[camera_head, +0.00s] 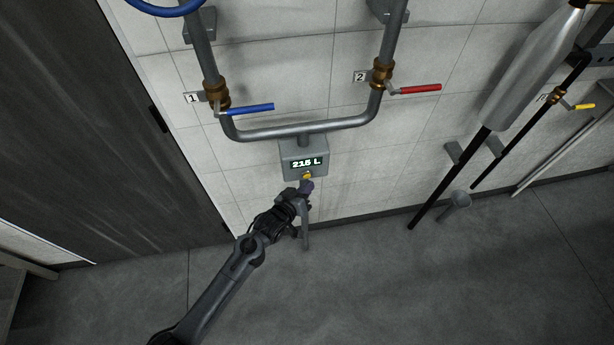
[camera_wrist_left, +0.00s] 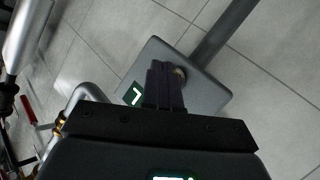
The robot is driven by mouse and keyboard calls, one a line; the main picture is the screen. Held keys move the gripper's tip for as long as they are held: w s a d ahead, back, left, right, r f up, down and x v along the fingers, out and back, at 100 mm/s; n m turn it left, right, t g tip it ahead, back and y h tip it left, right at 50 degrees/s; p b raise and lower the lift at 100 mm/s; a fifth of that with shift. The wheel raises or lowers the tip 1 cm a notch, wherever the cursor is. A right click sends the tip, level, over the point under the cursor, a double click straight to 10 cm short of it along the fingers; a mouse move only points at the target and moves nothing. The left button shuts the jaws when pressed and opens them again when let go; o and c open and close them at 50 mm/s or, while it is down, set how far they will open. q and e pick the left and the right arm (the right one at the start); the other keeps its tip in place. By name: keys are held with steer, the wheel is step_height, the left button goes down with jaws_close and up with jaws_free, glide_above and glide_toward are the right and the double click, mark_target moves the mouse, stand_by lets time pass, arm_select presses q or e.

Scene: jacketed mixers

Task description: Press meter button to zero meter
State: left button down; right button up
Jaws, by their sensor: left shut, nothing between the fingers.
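The meter (camera_head: 304,152) is a grey box on the pipe below the tiled wall's two valves. Its display reads 215 L. Its yellow button (camera_head: 307,175) sits under the display. My left gripper (camera_head: 306,186) is shut and empty, with its fingertips right at the button's lower edge. In the left wrist view the shut fingers (camera_wrist_left: 163,84) reach over the meter box (camera_wrist_left: 207,95) and hide most of its display and button. I cannot tell whether the fingertips touch the button. My right gripper is not in view.
A blue-handled valve (camera_head: 245,109) is at the upper left of the meter and a red-handled valve (camera_head: 414,89) at the upper right. A grey pipe (camera_head: 306,232) runs down below the meter.

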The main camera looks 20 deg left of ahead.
arm_select(q)
steer(key=shift+w+a, duration=0.3)
steer(key=shift+w, duration=0.05)
stand_by(0.9)
steer(key=shift+w+a, duration=0.25)
steer(key=shift+w, duration=0.15)
stand_by(0.5)
stand_by(0.4)
steer(key=shift+s+d+p, duration=0.5)
steer(key=shift+s+p, duration=0.2)
steer(key=shift+s, duration=0.05)
